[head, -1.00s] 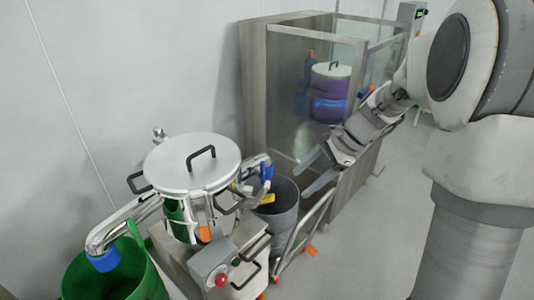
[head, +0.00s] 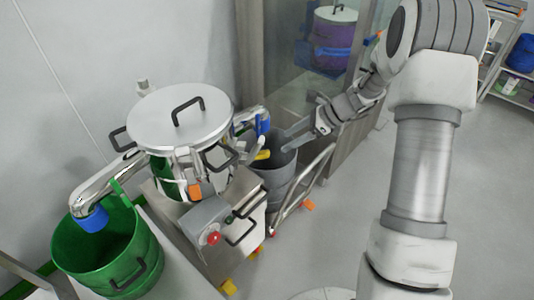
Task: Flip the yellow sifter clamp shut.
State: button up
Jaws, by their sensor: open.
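The sifter (head: 172,128) is a steel drum with a round lid and black handles, on a steel stand. The yellow sifter clamp (head: 262,155) shows as a small yellow lever at the drum's right side, in front of a grey bin. It sticks out to the right; its latch end is too small to make out. My gripper (head: 290,138) is open and empty, to the right of the yellow clamp. Its fingers point left toward the clamp, with no visible contact. An orange clamp (head: 195,190) sits on the drum's front.
A grey bin (head: 283,180) stands under my gripper beside the sifter. A control box with a red button (head: 213,238) is at the stand's front. A green bin (head: 105,255) stands at lower left. A glass-walled booth (head: 295,70) is behind.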

aim_at(269, 152)
jog(key=b+x, duration=0.1)
jog(key=x, duration=0.9)
grip_shut()
jog(key=shift+d, duration=0.1)
dwell(1.1)
